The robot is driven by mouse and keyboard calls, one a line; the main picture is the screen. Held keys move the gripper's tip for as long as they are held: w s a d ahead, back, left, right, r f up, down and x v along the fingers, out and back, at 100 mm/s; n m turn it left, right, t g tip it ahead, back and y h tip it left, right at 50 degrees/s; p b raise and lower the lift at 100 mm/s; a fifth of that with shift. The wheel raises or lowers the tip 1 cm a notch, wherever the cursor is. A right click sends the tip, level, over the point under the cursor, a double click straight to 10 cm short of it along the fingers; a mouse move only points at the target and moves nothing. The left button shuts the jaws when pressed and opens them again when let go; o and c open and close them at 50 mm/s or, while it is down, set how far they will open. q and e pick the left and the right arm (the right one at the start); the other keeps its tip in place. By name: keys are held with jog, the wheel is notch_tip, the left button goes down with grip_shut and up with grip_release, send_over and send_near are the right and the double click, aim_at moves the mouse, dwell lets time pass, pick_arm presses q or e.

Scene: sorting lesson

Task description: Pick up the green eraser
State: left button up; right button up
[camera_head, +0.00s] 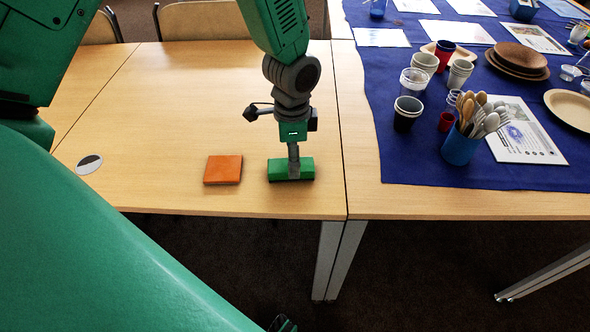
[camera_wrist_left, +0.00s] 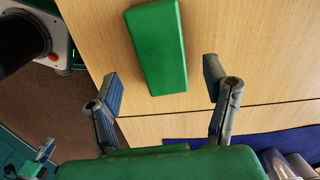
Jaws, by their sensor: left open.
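The green eraser (camera_head: 305,170) is a block lying flat on the wooden table, near its front edge. It also shows in the left wrist view (camera_wrist_left: 157,45), lying lengthwise at the top of the picture. My left gripper (camera_head: 294,160) points down over the eraser, and a finger hides part of its middle. In the wrist view my left gripper (camera_wrist_left: 162,85) is open and empty, with the eraser's near end in the gap between the fingertips. I cannot tell how high the fingertips are above the table.
An orange square block (camera_head: 223,170) lies just left of the eraser. A round disc (camera_head: 89,164) is set at the table's left. On the right, a blue cloth (camera_head: 420,160) holds cups, plates and a blue cup of spoons (camera_head: 459,148). The table's front edge is close.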

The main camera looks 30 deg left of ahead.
aim_at(287, 162)
pick_arm(q)
jog(key=f, duration=0.1)
jog(key=a+f, duration=0.1)
jog(key=f, duration=0.2)
jog(key=shift+a+f+b, duration=0.15)
jog(key=shift+a+b, duration=0.2)
jog(key=shift+d, duration=0.7)
jog(key=shift+d+r, duration=0.25)
jog(key=c, duration=0.6)
jog(key=shift+d, duration=0.1)
jog(key=c, duration=0.6)
jog(key=shift+s+a+f, duration=0.1)
jog(key=shift+a, duration=0.6)
jog(key=shift+a+r, duration=0.1)
jog(key=shift+r, duration=0.4)
jog(key=shift+c, duration=0.3)
jog(key=r, duration=0.3)
jog(key=r+p, duration=0.1)
jog(key=r, duration=0.1)
jog(key=d+r+p, duration=0.1)
jog(key=r, duration=0.2)
jog(key=shift+r, duration=0.5)
jog(key=shift+a, duration=0.35)
pick_arm(e)
jog(key=shift+a+r, duration=0.5)
jog(key=shift+r, duration=0.25)
